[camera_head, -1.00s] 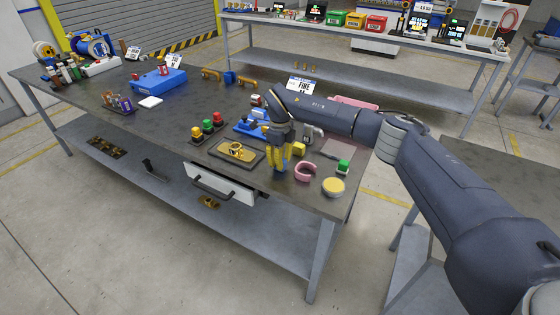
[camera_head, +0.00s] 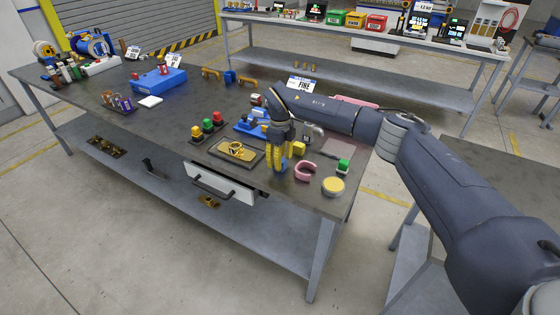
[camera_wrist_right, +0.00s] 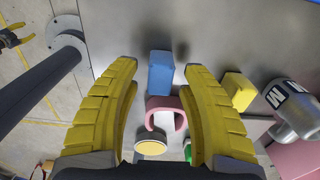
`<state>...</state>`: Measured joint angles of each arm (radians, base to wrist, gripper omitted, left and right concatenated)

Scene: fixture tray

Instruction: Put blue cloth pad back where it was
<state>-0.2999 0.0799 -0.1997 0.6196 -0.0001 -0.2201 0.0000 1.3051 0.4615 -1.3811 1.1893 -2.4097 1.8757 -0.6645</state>
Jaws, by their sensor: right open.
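A blue block-like piece, likely the blue cloth pad, lies on the table in the right wrist view (camera_wrist_right: 160,73). It sits between the yellow fingers of my right gripper (camera_wrist_right: 160,75), with a gap on both sides. In the head view the right gripper (camera_head: 281,171) points down close to the table, right of the tray with the yellow part. The fingers mostly hide the blue piece there. The right gripper is open and holds nothing. My left gripper is not in view.
A pink C-shaped piece (camera_wrist_right: 163,112), a round yellow-topped tin (camera_wrist_right: 151,147) and a yellow block (camera_wrist_right: 238,90) are near the fingers. A silver tool (camera_wrist_right: 290,108) lies further right. The brown fixture tray (camera_head: 237,153) is left of the gripper, near the table's front edge.

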